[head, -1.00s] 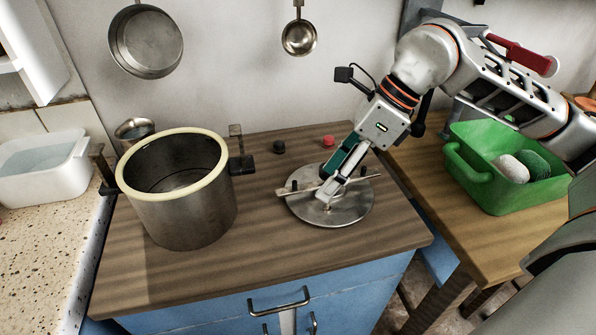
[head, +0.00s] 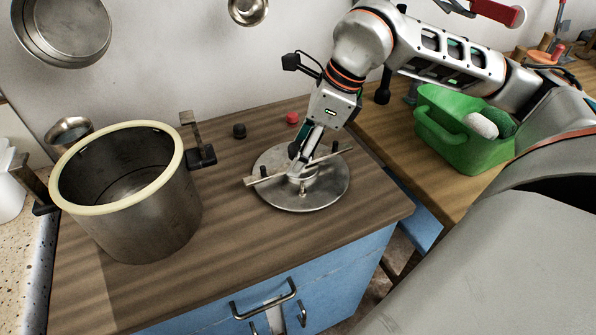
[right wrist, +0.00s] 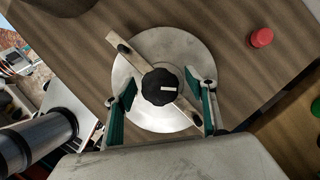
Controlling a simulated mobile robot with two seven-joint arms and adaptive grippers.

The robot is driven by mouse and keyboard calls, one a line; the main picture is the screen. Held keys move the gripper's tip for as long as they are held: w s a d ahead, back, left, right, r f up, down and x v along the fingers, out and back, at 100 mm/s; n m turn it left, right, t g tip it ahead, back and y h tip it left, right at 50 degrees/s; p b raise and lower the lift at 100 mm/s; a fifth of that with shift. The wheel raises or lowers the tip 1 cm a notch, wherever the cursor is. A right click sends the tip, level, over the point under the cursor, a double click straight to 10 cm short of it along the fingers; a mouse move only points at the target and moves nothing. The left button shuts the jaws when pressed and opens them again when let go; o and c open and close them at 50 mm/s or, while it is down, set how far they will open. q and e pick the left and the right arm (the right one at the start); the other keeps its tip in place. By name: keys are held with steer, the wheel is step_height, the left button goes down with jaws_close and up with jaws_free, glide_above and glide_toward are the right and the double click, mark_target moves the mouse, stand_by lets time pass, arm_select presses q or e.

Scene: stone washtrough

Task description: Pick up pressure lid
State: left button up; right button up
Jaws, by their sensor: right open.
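The pressure lid (head: 318,196) is a round grey metal disc lying flat on the brown wooden worktop. A pale crossbar (head: 266,180) runs across its top. In the right wrist view the lid (right wrist: 188,50) shows a black knob (right wrist: 159,87) at its centre, on the crossbar. My right gripper (head: 303,160) is low over the lid's middle. In the right wrist view its two green-padded fingers (right wrist: 160,98) are open, one on each side of the knob, with gaps visible between them and the knob. My left gripper is not in view.
A large steel pot (head: 150,222) with a cream rim stands open at the left of the worktop. A black knob (head: 239,131) and a red knob (head: 292,118) lie behind the lid. A green tub (head: 458,148) stands on the right table. The worktop's front is clear.

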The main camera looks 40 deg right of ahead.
jaws_close()
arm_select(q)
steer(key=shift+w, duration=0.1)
arm_select(e)
steer(key=shift+r, duration=0.1)
